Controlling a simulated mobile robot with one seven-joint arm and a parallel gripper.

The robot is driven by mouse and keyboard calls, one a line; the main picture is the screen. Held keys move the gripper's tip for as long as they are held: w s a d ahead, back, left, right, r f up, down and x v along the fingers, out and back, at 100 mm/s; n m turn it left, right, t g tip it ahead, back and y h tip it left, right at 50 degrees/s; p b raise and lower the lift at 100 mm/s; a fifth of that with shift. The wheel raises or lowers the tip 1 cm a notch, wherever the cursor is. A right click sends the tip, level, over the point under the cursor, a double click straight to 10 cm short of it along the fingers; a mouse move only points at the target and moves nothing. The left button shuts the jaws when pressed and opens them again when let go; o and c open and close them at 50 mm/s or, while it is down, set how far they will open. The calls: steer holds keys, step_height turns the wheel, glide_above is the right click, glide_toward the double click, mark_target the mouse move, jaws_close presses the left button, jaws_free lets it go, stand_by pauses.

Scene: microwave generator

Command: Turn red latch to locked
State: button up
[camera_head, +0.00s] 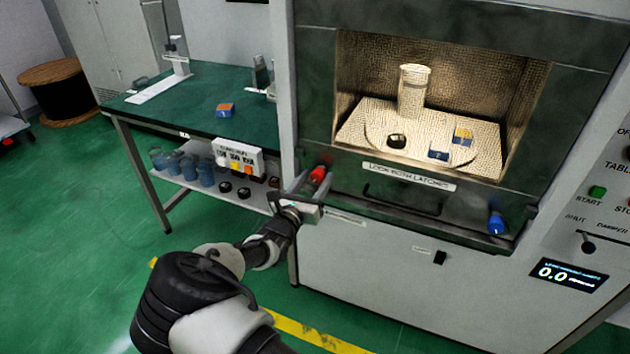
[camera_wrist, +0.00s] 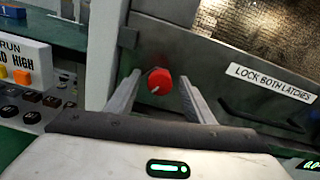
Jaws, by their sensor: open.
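The red latch (camera_head: 318,174) is a small red knob at the lower left corner of the microwave door frame. In the wrist view the red latch (camera_wrist: 160,81) shows its round face with a pale mark at its lower left. My gripper (camera_head: 312,188) is open in front of it. In the wrist view my gripper's fingers (camera_wrist: 158,88) stand on either side of the knob, with gaps visible, and I cannot tell any contact. The blue latch (camera_head: 496,223) hangs at the lower right of the door.
A label reading "LOCK BOTH LATCHES" (camera_head: 408,177) and a dark handle (camera_head: 400,200) are right of the red latch. A green bench (camera_head: 200,105) stands at left. The control panel (camera_head: 590,220) is at right. Behind the door window are a cylinder (camera_head: 413,90) and small blocks.

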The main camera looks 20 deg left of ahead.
steer(key=c, duration=1)
steer(key=shift+c, duration=0.2)
steer(key=m+p, duration=0.1)
steer(key=m, duration=0.3)
steer(key=shift+r, duration=0.1)
steer(key=m, duration=0.5)
steer(key=shift+d, duration=0.1)
steer(key=m, duration=0.2)
steer(key=m+b, duration=0.1)
steer(key=m, duration=0.1)
steer(key=shift+f+m, duration=0.2)
steer(key=shift+m, duration=0.2)
steer(key=shift+m+b, duration=1.05)
steer(key=shift+m, duration=0.95)
